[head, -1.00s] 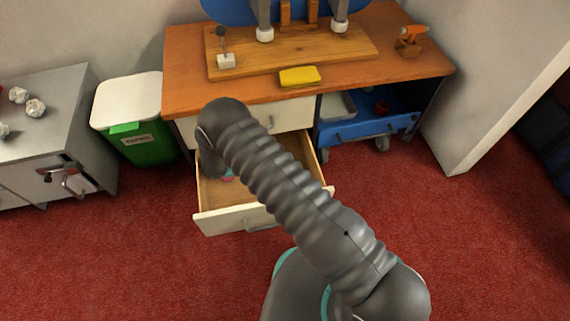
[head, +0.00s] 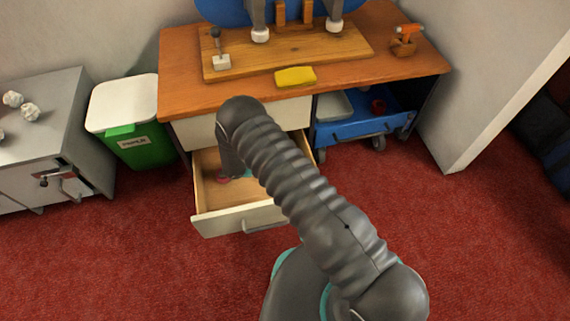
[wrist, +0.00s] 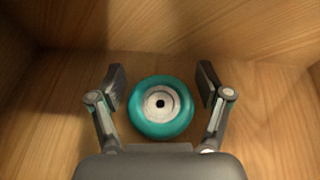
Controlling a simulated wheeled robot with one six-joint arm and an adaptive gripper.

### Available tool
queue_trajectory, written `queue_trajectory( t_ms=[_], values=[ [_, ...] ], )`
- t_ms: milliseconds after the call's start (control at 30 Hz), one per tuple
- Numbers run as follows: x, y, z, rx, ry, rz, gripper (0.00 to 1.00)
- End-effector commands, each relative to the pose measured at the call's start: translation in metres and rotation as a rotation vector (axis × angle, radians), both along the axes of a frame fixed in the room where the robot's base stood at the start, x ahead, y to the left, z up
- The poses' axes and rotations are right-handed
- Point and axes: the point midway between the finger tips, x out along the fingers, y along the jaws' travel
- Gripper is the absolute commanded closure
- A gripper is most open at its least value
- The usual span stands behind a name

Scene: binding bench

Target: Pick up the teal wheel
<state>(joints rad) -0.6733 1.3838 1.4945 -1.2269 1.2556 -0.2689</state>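The teal wheel (wrist: 160,126), with a pale hub and dark centre hole, lies flat on the wooden floor of the open drawer (head: 245,219). My gripper (wrist: 161,84) is open in the wrist view, one finger to the left of the wheel and one to the right, with a gap on each side. In the head view my arm reaches down into the drawer and hides most of what is there. A bit of teal (head: 247,173) shows beside the arm, probably the wheel. A small pinkish-red item (head: 222,180) lies just left of it.
Drawer walls rise close around my gripper. The orange-brown bench (head: 190,93) stands above, with a yellow block (head: 296,76) near its front edge. A green bin (head: 140,150) stands left of the drawer and a blue cart (head: 360,127) under the bench's right side.

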Motion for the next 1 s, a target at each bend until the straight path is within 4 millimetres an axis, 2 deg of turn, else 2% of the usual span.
queue_trajectory(
  t_ms=[33,200,567,767,1000],
  values=[
    [0.000,0.000,0.000,0.000,0.000,0.000,0.41],
    [0.000,0.000,0.000,0.000,0.000,-0.001,0.81],
    [0.000,0.000,0.001,0.000,0.000,-0.001,0.81],
    [0.001,0.001,0.014,0.001,-0.003,-0.001,0.82],
    [-0.036,-0.010,0.014,-0.002,0.003,0.002,0.82]
  ],
)
